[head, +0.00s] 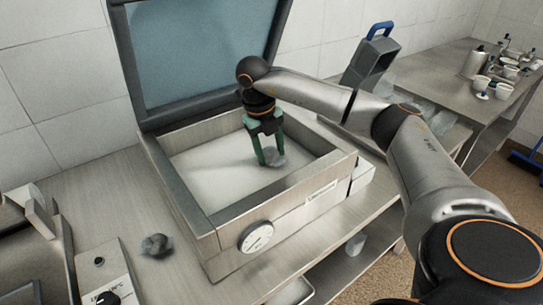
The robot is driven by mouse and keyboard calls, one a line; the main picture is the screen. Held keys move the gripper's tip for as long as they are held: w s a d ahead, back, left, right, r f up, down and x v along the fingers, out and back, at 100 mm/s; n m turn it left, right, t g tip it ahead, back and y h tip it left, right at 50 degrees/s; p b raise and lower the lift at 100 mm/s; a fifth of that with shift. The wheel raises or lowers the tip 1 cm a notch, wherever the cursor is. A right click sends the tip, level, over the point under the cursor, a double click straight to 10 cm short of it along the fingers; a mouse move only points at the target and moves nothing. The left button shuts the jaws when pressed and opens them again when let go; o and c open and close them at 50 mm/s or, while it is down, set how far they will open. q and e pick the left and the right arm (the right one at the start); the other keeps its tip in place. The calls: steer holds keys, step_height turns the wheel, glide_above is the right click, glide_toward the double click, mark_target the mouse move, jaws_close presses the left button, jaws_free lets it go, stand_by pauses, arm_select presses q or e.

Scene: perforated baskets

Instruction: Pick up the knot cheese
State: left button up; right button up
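A small grey knotted lump, which looks like the knot cheese (274,158), is inside a metal chamber with a pale floor (205,172). My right gripper (270,160) points down into the chamber with its green fingers apart, and the lump is at the fingertips, between them. I cannot tell whether the fingers press on it or whether it is off the floor. A second, similar grey lump (156,245) lies on the counter in front and left of the chamber. My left gripper is not in view.
The chamber's raised lid (200,50) stands open behind, and its metal walls surround my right gripper. A dial (256,237) is on its front. A control box (105,280) stands at lower left. Cups (482,84) stand on the far right counter.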

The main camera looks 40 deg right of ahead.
steer(key=c, duration=0.6)
steer(key=shift+r, duration=0.2)
